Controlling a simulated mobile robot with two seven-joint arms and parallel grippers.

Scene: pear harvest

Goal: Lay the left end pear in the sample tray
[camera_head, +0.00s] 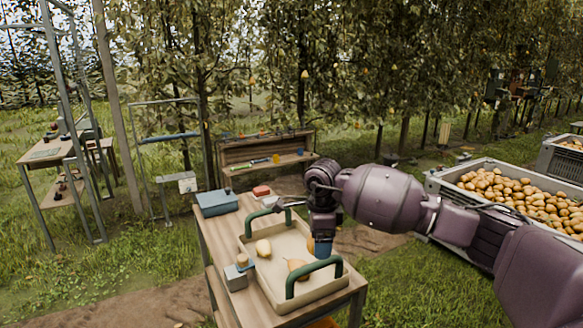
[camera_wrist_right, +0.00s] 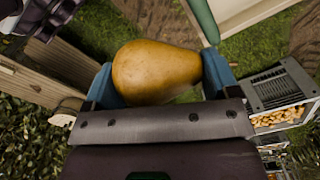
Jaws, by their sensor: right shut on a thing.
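The cream tray (camera_head: 258,277) with two green handles stands on a wooden table. A pale yellow pear (camera_head: 263,248) lies in its left part, and a browner pear (camera_head: 297,268) lies near its front handle. My right gripper (camera_head: 322,248) is over the tray's right side, its blue fingers pointing down. In the right wrist view it is shut on a golden pear (camera_wrist_right: 157,72), lying sideways between the blue fingers. In the head view this pear (camera_head: 310,243) is partly hidden by a finger. I cannot tell whether it touches the tray floor. My left gripper is not in view.
A blue-grey box (camera_head: 216,203) and a red item (camera_head: 261,191) stand behind the tray. A small grey block device (camera_head: 236,278) is at its left. The green front handle (camera_head: 313,276) rises near my right gripper. A large crate of pears (camera_head: 437,187) stands at the right.

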